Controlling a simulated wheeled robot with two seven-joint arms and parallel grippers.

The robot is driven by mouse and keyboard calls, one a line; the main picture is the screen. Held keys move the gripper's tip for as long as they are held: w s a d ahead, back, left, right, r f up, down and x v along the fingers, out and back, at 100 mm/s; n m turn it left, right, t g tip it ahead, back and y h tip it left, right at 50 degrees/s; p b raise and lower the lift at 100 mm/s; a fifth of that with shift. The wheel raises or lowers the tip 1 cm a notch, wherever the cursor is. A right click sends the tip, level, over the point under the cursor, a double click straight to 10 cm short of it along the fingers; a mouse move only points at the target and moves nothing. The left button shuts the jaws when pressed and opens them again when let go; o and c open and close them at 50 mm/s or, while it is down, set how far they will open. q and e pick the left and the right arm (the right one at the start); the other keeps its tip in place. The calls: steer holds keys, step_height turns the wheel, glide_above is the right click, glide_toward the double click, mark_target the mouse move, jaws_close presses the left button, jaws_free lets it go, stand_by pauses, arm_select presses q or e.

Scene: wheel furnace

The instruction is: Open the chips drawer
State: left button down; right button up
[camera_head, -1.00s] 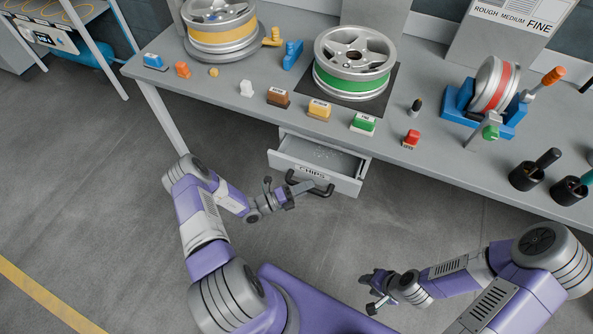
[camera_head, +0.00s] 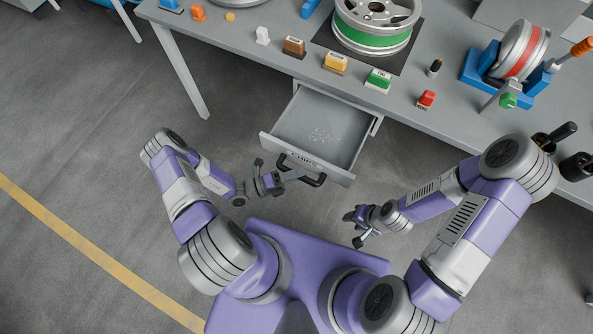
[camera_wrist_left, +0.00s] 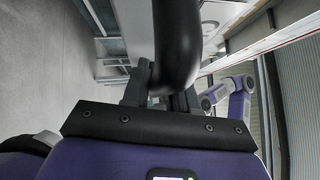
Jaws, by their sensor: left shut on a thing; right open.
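The chips drawer (camera_head: 318,128) is under the front of the grey workbench and is pulled well out. Scattered small chips lie on its floor. Its front carries a label reading CHIPS and a dark bar handle (camera_head: 318,180). My left gripper (camera_head: 290,177) is at the handle's left part and is shut on it. In the left wrist view the dark handle (camera_wrist_left: 176,45) rises large from between the fingers, hiding part of them. My right gripper (camera_head: 362,222) is open and empty, to the right of the drawer and nearer my body.
The workbench (camera_head: 240,45) carries a wheel with a green band (camera_head: 372,40), several coloured blocks, and a red-banded wheel (camera_head: 520,50) in a blue stand. Dark cups (camera_head: 575,165) stand at the right edge. Grey floor is clear left of the drawer.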

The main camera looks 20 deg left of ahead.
arm_select(q)
steer(key=c, duration=1)
jaws_free()
steer(key=shift+a, duration=0.1)
steer(key=v, duration=0.7)
steer(key=shift+s+a, duration=0.15)
steer(key=shift+a, duration=0.05)
